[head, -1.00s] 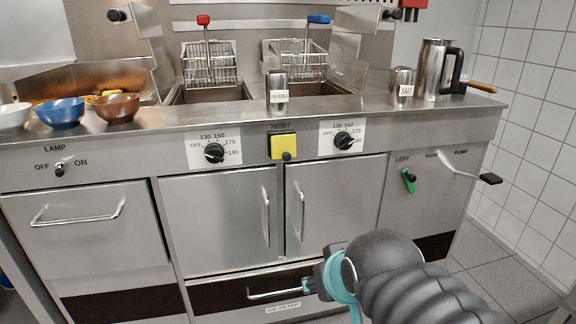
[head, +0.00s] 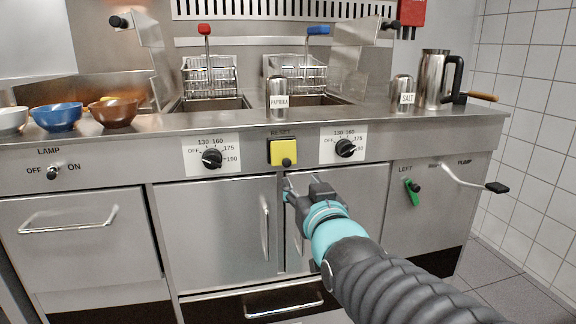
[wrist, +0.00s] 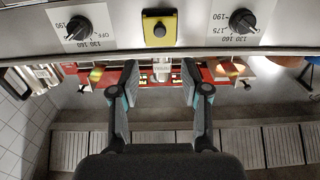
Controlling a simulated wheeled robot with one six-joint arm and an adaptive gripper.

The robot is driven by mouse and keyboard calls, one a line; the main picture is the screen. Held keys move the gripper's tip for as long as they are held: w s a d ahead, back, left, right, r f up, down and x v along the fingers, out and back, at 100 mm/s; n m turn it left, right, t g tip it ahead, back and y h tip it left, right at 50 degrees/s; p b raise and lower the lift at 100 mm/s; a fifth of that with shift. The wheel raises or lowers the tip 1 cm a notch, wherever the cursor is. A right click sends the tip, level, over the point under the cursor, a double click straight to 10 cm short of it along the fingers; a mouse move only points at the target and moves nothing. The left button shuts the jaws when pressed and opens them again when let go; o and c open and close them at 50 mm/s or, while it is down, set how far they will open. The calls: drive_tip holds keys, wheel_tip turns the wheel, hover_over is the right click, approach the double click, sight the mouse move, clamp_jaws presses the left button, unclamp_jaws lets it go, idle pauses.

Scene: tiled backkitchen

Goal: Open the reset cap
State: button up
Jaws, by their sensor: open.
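The reset cap (head: 283,150) is a yellow square cover with a dark knob at its lower edge, on the steel front panel under the RESET label. It looks closed against the panel. The cap also shows in the wrist view (wrist: 160,27), at top centre, with the panel upside down. My gripper (head: 297,185) is in front of the right cabinet door, below the cap and apart from it. In the wrist view my gripper (wrist: 161,82) has its two fingers spread, with nothing between them.
Temperature dials flank the cap, left (head: 212,158) and right (head: 345,147). A door handle (head: 264,222) sticks out near my gripper. Above, the counter holds a paprika shaker (head: 277,98), a salt shaker (head: 403,95) and bowls (head: 57,117). A pump lever (head: 472,181) juts out at right.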

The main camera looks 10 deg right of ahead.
sight(287, 163)
drive_tip(key=w, duration=1.1)
drive_tip(key=shift+w+p, duration=0.3)
drive_tip(key=shift+w, duration=0.05)
clamp_jaws()
